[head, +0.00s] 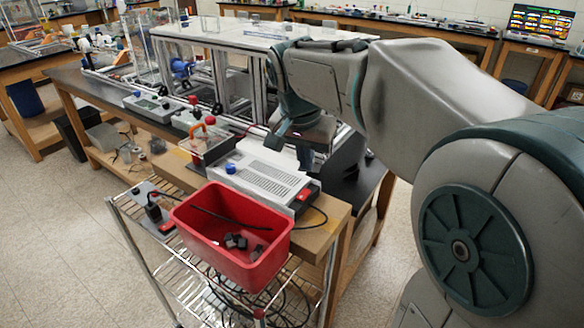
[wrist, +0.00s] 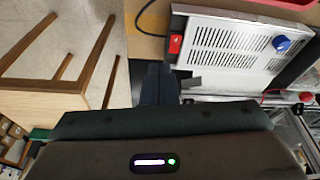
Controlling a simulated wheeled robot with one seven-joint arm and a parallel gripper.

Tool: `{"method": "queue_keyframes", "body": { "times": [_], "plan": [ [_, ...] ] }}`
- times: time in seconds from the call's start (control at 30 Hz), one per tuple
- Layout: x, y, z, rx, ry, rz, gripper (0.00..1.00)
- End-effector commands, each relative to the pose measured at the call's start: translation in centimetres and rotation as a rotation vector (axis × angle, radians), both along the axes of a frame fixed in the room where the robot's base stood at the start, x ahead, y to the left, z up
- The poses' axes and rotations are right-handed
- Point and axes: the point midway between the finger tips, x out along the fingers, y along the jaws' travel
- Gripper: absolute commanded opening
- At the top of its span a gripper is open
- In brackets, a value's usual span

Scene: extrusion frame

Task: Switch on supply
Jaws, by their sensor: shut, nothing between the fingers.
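The supply (head: 262,180) is a light grey box with a slotted top, lying on the wooden bench behind the red bin. It has a blue knob (head: 230,168) at its left and a red switch (head: 303,194) at its right end. In the wrist view the supply (wrist: 225,62) fills the upper right, with the red switch (wrist: 175,44) on its near left corner and the blue knob (wrist: 281,43) at its right. My gripper (wrist: 158,70) is shut and empty, its tips a little short of the switch in the picture. I cannot tell whether the switch is on.
A red bin (head: 190,212) with dark pieces stands in front of the supply. A power strip (head: 153,210) with a black plug lies left of it. An aluminium extrusion frame (head: 205,75) stands behind. Open floor (head: 60,240) lies to the left.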

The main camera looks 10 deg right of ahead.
Motion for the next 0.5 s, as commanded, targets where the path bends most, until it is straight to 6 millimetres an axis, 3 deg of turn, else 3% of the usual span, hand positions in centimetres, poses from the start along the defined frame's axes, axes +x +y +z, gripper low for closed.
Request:
{"method": "queue_keyframes", "body": {
  "times": [0.1, 0.2, 0.5],
  "plan": [
    [2.6, 0.7, 0.4, -0.007, -0.011, -0.096, 0.00],
    [3.8, 1.0, 0.8, -0.008, -0.020, -0.149, 0.00],
    [4.3, 1.1, 1.1, -0.010, -0.026, -0.182, 0.00]
  ]
}}
